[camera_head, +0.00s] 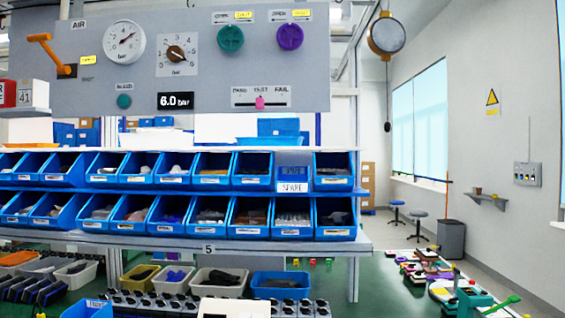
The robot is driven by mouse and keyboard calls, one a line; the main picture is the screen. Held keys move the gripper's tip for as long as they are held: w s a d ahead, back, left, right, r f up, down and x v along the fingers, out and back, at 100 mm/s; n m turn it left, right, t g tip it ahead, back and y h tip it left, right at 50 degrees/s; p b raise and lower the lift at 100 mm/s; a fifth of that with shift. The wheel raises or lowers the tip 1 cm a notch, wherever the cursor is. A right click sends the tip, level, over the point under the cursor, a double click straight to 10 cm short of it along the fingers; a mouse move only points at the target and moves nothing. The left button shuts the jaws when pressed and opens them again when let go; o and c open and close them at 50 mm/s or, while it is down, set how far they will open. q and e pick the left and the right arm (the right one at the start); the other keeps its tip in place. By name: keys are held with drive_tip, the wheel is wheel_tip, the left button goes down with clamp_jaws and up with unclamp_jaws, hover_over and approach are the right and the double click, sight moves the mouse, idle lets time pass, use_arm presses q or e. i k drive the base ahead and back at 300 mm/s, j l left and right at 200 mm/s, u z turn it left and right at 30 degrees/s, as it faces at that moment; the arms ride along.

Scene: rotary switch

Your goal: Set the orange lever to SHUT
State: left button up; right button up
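The orange lever (51,53) is at the upper left of the grey panel (205,85). Its arm slants up and to the left from a dark pivot block, and its grip end points left. "AIR" is written above and to its right. A small yellow label (88,60) and a fainter mark lie to its right, too small to read, so I cannot tell which marking the lever is set to. Neither of my grippers shows in this view.
The panel also carries a round gauge (124,42), a brown knob (178,53), a green knob (230,38), a purple knob (290,36) and a pink slider (259,102). A red and white block (34,94) stands below the lever. Blue bins (213,168) fill shelves underneath.

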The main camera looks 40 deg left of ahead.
sight(61, 69)
drive_tip(key=u, duration=2.4)
